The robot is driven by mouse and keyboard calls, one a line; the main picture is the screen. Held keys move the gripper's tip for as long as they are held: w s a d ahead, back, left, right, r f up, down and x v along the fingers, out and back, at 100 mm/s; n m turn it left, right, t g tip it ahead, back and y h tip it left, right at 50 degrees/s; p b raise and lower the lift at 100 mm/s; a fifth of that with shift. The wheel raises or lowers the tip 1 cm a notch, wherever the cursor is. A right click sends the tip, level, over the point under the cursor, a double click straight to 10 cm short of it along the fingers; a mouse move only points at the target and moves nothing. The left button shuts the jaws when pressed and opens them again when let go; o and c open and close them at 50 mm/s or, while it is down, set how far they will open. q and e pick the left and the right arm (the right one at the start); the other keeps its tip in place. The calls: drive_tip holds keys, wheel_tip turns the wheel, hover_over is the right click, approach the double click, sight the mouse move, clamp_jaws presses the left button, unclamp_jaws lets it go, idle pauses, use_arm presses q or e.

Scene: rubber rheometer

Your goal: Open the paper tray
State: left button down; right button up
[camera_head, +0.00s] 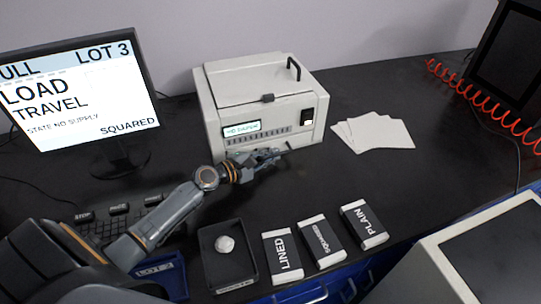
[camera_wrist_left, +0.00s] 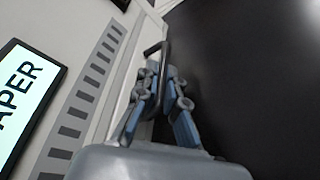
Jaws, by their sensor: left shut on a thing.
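The white printer (camera_head: 230,85) stands at the back of the desk, with a small lit screen (camera_head: 242,129) on its front reading as a paper message. Its paper tray is low on the front, and my left gripper (camera_head: 272,156) covers much of it. In the left wrist view a dark bar-shaped handle (camera_wrist_left: 164,48) stands out from the pale front, and my left gripper (camera_wrist_left: 160,85) is shut on it. The tray looks flush or nearly flush with the front; the exact gap cannot be told. My right gripper is not in view.
Loose white sheets (camera_head: 377,133) lie right of the printer. Three labelled packs, lined (camera_head: 283,257), squared (camera_head: 321,242) and plain (camera_head: 364,224), lie at the front. A black tray (camera_head: 228,276) holds a pale lump. A monitor (camera_head: 80,92) stands left.

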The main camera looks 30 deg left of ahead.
use_arm(q)
drive_tip(key=shift+s+d, duration=0.15)
drive_tip(key=shift+d, duration=0.1)
drive_tip(key=s+d+p, duration=0.2)
drive_tip(key=s+d, duration=0.1)
drive_tip(key=s+d+p, duration=0.2)
drive_tip(key=d, duration=0.1)
drive_tip(key=shift+s+d, duration=0.2)
drive_tip(key=shift+s, duration=0.2)
drive_tip(key=shift+s+d, duration=0.15)
drive_tip(key=c, duration=1.4)
unclamp_jaws()
drive_tip(key=shift+c, duration=0.2)
